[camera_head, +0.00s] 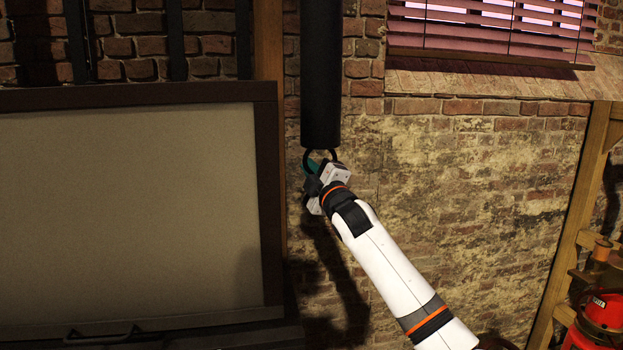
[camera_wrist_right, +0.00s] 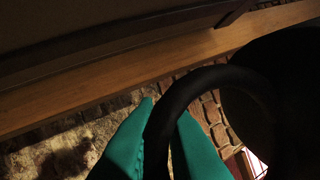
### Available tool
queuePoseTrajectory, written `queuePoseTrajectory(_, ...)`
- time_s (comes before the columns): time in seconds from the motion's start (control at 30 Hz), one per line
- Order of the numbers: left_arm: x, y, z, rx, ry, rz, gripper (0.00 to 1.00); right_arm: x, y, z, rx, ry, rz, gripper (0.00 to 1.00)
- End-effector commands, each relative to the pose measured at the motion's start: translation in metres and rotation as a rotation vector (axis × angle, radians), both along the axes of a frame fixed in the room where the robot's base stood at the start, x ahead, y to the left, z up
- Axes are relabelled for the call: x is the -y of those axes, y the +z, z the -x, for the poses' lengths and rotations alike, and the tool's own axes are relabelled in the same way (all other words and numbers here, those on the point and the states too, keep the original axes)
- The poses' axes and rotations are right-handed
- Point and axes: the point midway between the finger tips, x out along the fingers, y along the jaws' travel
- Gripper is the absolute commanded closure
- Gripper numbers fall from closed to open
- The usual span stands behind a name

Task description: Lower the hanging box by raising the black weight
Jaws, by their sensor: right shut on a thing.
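The black weight (camera_head: 321,75) is a long dark cylinder hanging upright in front of the brick wall. A black ring (camera_head: 307,158) hangs at its lower end. My right gripper (camera_head: 316,170) is at this ring, shut on it. In the right wrist view, the teal fingers (camera_wrist_right: 163,125) lie on both sides of the thick curved ring (camera_wrist_right: 207,75), and the dark weight (camera_wrist_right: 290,75) is at the right. A large beige panel in a dark frame (camera_head: 268,190) fills the left; I cannot tell whether it is the hanging box. My left gripper is out of view.
A handle (camera_head: 100,337) sits at the panel's lower edge. A wooden post (camera_head: 270,45) stands between panel and weight. A window with blinds (camera_head: 490,30) is at upper right. A wooden rack (camera_head: 570,220) and a red object (camera_head: 603,312) are at far right.

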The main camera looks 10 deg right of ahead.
Motion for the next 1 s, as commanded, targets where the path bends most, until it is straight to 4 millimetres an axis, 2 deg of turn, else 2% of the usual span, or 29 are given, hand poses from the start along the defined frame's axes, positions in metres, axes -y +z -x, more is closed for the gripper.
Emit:
queuePoseTrajectory(0.03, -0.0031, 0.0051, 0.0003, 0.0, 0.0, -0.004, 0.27, 0.0029, 0.0087, -0.0002, 0.002, -0.005, 0.001, 1.0)
queuePoseTrajectory(0.13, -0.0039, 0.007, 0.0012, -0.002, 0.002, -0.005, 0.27, 0.0032, 0.0141, -0.0001, 0.004, -0.005, -0.001, 1.0)
queuePoseTrajectory(0.53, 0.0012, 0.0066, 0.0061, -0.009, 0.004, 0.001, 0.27, 0.0032, 0.0177, 0.0004, 0.009, -0.004, -0.001, 1.0)
queuePoseTrajectory(0.57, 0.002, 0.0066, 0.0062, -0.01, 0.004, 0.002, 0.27, 0.0031, 0.0177, 0.0004, 0.009, -0.004, -0.001, 0.87)
queuePoseTrajectory(0.67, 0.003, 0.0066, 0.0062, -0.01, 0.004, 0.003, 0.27, 0.0027, 0.0172, 0.0004, 0.008, -0.003, 0.0, 0.7)
queuePoseTrajectory(1.0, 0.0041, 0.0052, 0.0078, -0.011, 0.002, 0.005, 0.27, 0.0017, 0.014, 0.0013, 0.004, -0.002, 0.0, 0.68)
